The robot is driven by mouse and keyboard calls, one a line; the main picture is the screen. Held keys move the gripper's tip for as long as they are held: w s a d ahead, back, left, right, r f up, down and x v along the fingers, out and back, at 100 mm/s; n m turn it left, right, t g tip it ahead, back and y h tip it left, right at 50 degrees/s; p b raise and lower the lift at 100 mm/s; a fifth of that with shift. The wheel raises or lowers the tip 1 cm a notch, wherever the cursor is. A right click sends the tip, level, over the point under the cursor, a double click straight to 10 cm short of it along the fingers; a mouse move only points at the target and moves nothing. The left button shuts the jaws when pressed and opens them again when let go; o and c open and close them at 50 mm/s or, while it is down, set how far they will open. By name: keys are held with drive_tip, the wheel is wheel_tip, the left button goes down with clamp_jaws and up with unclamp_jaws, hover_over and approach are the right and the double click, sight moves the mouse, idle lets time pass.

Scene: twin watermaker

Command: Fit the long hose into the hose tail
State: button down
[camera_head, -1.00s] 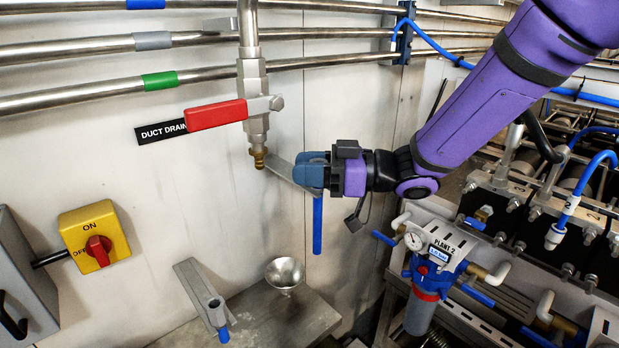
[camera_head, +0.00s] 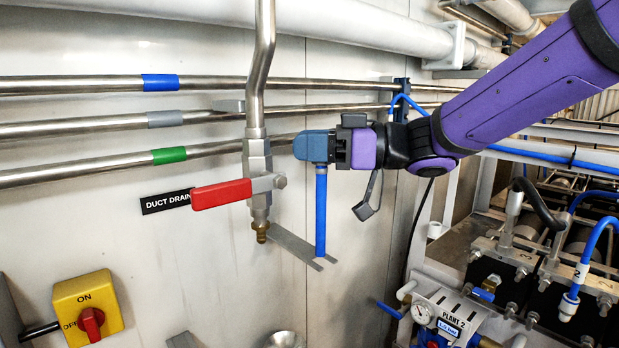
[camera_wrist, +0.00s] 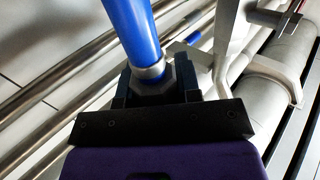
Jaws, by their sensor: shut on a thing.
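My gripper (camera_head: 314,147), with blue-grey fingers, is shut on the blue hose (camera_head: 321,215), which hangs straight down from it. In the wrist view the hose (camera_wrist: 135,32) runs up out of the picture from a metal collar between the fingers (camera_wrist: 152,88). The brass hose tail (camera_head: 262,231) points down under the duct drain valve, left of the hose. My gripper is higher in the picture than the tail. The hose's lower end shows at a flat grey bracket (camera_head: 290,246), apart from the tail; I cannot tell whether it touches the bracket.
The valve's red lever (camera_head: 221,194) sticks out left, just above the tail. Steel pipes (camera_head: 60,131) run along the wall behind. A yellow switch box (camera_head: 88,305) is at lower left. A metal funnel (camera_head: 285,340) shows at the bottom edge. Machinery (camera_head: 540,270) fills the right.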

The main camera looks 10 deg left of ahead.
wheel_tip(320, 180, up, 11)
drive_tip(key=shift+r, duration=0.2)
idle(0.3)
